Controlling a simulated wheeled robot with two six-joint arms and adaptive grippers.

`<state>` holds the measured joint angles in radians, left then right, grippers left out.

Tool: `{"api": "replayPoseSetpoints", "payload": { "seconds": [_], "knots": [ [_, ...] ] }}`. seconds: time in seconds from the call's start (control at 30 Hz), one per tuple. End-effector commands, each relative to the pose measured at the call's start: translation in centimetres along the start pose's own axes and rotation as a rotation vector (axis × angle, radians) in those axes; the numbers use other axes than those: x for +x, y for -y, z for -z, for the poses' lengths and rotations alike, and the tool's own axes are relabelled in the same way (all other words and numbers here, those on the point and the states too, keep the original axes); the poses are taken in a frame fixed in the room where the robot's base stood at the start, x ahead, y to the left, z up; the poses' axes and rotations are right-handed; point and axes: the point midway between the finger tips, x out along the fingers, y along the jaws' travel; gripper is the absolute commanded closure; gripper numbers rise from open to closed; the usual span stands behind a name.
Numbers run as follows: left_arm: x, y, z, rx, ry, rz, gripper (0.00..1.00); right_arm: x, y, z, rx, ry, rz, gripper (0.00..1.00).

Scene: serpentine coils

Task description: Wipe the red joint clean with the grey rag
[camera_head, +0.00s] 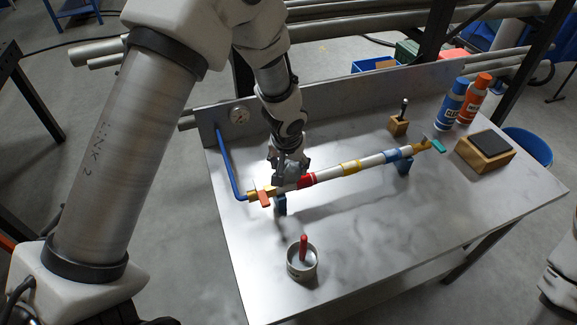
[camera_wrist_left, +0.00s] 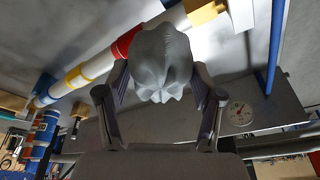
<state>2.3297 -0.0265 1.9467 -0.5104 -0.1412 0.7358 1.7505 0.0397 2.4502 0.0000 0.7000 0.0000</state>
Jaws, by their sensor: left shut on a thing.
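A white pipe (camera_head: 330,170) with coloured bands lies across blue supports on the metal bench. The red joint (camera_head: 307,181) is a red band left of its middle; in the left wrist view (camera_wrist_left: 126,42) it is partly hidden by the rag. My left gripper (camera_head: 288,158) is shut on the grey rag (camera_wrist_left: 162,62), a bunched, rounded bundle between its fingers. The rag is at the pipe, just left of the red joint in the head view. I cannot tell whether it presses on the joint. My right gripper is not in view.
A cup with a red-handled tool (camera_head: 302,262) stands in front of the pipe. A gauge (camera_head: 239,115), spray cans (camera_head: 452,103) and a wooden block with a dark top (camera_head: 486,150) stand around. The bench's front right is clear.

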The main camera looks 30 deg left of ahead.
Motion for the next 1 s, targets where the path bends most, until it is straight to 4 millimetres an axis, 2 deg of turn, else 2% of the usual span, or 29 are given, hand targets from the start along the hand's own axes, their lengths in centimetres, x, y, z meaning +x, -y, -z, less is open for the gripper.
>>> {"api": "replayPoseSetpoints", "payload": {
  "seconds": [0.03,0.4,1.0],
  "knots": [
    [-1.0,0.0,0.3,0.000,-0.001,0.000,0.66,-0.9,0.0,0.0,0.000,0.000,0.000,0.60],
    [-4.0,0.3,1.4,0.002,0.000,0.000,0.66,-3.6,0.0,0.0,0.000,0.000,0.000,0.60],
    [-4.2,0.3,1.5,0.002,0.000,0.000,0.66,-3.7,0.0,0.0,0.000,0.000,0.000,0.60]
  ]
}}
